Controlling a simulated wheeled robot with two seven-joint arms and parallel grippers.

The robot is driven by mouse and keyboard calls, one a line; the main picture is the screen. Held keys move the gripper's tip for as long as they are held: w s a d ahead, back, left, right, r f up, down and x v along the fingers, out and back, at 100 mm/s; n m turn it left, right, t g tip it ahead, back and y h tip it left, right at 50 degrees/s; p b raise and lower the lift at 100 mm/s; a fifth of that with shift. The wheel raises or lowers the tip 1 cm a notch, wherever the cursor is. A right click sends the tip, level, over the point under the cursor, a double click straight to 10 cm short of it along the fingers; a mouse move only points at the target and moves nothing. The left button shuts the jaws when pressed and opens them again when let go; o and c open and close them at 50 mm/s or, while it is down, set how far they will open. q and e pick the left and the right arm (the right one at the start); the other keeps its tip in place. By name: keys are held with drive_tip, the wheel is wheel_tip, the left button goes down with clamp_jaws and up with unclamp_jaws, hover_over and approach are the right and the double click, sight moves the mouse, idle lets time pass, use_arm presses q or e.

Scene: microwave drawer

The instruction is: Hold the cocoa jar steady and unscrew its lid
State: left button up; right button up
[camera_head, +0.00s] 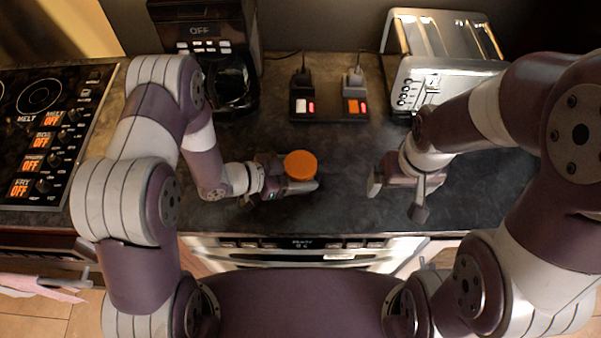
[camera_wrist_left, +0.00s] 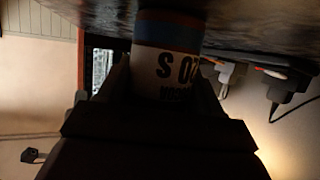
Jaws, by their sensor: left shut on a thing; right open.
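The cocoa jar shows its round orange lid (camera_head: 300,164) in the head view; the lid sits on the jar and hides most of it. My left gripper (camera_head: 295,186) is shut around the jar from the left. In the left wrist view the jar's body (camera_wrist_left: 170,65) is between my fingers, pale with dark lettering and blue and red bands, appearing upside down. My right gripper (camera_head: 398,197) is open and empty, to the right of the jar and apart from it, above the counter.
A power strip with switches and plugs (camera_head: 329,109) lies behind the jar. A toaster (camera_head: 440,60) stands at the back right, a coffee maker (camera_head: 208,60) at the back left, and a stovetop (camera_head: 45,130) at the far left. The dark counter (camera_head: 345,150) between my grippers is clear.

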sight(314, 161)
use_arm(q)
wheel_tip(314, 161, up, 5)
drive_tip(key=p, duration=0.4)
drive_tip(key=shift+s+d+r+p, duration=0.1)
drive_tip(key=shift+d+r+p, duration=0.05)
drive_tip(key=shift+p, duration=0.15)
drive_tip(key=s+d+r+p, duration=0.4)
drive_tip(key=s+d+r, duration=0.1)
drive_tip(key=d, duration=0.4)
drive_tip(key=shift+s+d+r, duration=0.35)
drive_tip(key=shift+s, duration=0.1)
drive_tip(key=o, duration=0.5)
drive_tip(key=shift+c, duration=0.2)
drive_tip(key=c, duration=0.8)
